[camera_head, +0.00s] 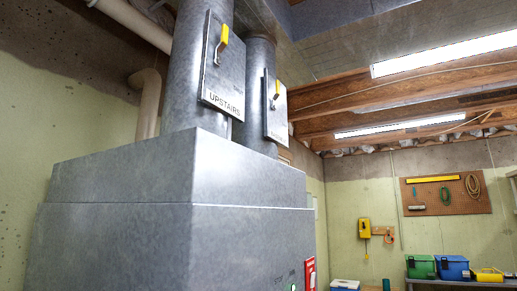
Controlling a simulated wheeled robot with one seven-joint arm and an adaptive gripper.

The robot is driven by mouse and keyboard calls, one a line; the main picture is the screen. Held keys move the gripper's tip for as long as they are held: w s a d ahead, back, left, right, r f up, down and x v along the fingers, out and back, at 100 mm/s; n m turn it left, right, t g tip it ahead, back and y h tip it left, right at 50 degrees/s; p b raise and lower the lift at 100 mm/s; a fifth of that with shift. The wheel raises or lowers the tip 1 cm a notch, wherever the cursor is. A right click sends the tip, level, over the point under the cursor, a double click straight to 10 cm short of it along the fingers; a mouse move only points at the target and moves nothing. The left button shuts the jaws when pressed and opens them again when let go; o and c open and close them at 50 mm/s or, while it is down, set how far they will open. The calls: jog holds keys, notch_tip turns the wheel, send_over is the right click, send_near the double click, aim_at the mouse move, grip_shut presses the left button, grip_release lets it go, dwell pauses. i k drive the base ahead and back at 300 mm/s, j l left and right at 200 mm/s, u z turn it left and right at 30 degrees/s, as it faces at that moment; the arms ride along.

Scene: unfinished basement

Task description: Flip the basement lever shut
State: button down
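Two round metal ducts rise from the grey furnace box (120,240), each with a plate and a yellow-handled lever. The nearer plate (227,75) reads "UPSTAIRS", and its lever (222,42) has its yellow handle up, leaning slightly right. The farther plate (276,117) is on the duct behind to the right; its label is too small to read, so I cannot confirm that it is the basement one. Its lever (275,94) also has its yellow handle up, leaning slightly right. My gripper is not in view.
A beige pipe (146,100) stands behind the furnace at left. A red sign (310,273) is on its right side. Far back are a yellow wall phone (364,228), a pegboard (446,195) and a bench with blue (452,267) and green (420,266) boxes.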

aim_at(274, 107)
jog(key=i+l+u, duration=0.1)
jog(key=i+l, duration=0.7)
jog(key=i+j, duration=0.05)
jog(key=i, duration=0.05)
